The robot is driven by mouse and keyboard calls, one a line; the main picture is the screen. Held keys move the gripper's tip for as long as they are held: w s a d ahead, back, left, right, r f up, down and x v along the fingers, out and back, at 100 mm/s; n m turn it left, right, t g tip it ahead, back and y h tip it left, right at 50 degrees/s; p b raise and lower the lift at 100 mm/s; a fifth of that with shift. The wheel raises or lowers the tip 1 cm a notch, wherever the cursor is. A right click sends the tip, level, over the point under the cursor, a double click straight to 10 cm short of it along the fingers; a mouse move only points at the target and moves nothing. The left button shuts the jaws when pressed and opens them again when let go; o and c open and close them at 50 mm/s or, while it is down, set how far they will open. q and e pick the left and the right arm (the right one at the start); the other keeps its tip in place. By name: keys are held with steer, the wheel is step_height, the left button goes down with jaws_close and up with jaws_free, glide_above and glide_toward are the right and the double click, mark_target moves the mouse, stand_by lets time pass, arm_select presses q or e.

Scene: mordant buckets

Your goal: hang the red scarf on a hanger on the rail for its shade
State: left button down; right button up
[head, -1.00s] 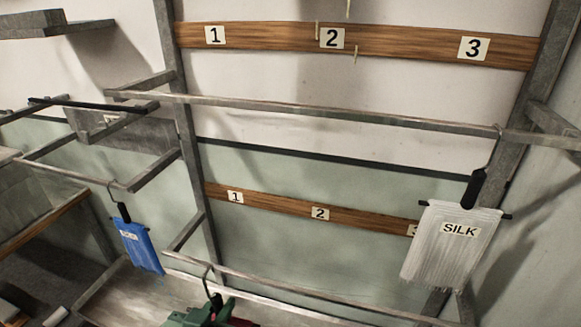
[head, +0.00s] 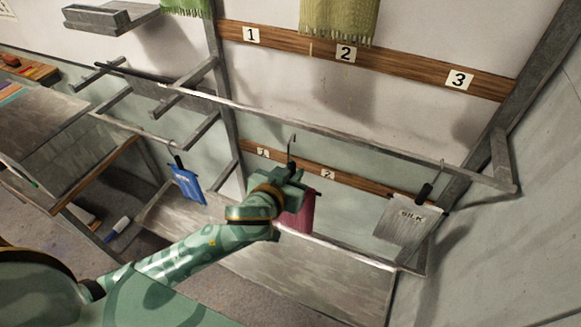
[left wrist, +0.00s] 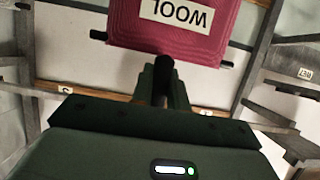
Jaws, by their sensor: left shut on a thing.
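My left gripper (head: 287,178) is shut on the black neck of a hanger (head: 291,152). The red scarf (head: 298,213) hangs from this hanger below the gripper, partly hidden by it. In the left wrist view the scarf (left wrist: 190,38) carries a WOOL label, upside down there. The fingers (left wrist: 161,85) close around the hanger's neck. In the head view the hook shows just below the upper rail (head: 340,138) and looks apart from it. The wooden board behind the upper rail has numbers 1 (head: 251,35), 2 (head: 345,53) and 3 (head: 459,79). My right gripper is not in view.
A pale scarf labelled SILK (head: 405,222) hangs on the upper rail's right part. A blue scarf (head: 186,184) hangs from a rail at left. A lower rail (head: 345,253) crosses below. Green cloths (head: 338,20) hang above the board. The upper rail's middle is clear.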

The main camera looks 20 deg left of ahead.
arm_select(q)
steer(key=w, duration=0.2)
steer(key=shift+w+a+f+b, duration=0.1)
steer(key=shift+w+b, duration=0.2)
steer(key=shift+b, duration=0.05)
steer(key=b+x, duration=0.4)
steer(key=x, duration=0.2)
steer(key=shift+w, duration=0.15)
steer(key=c, duration=1.4)
jaws_free()
steer(key=shift+o, duration=0.5)
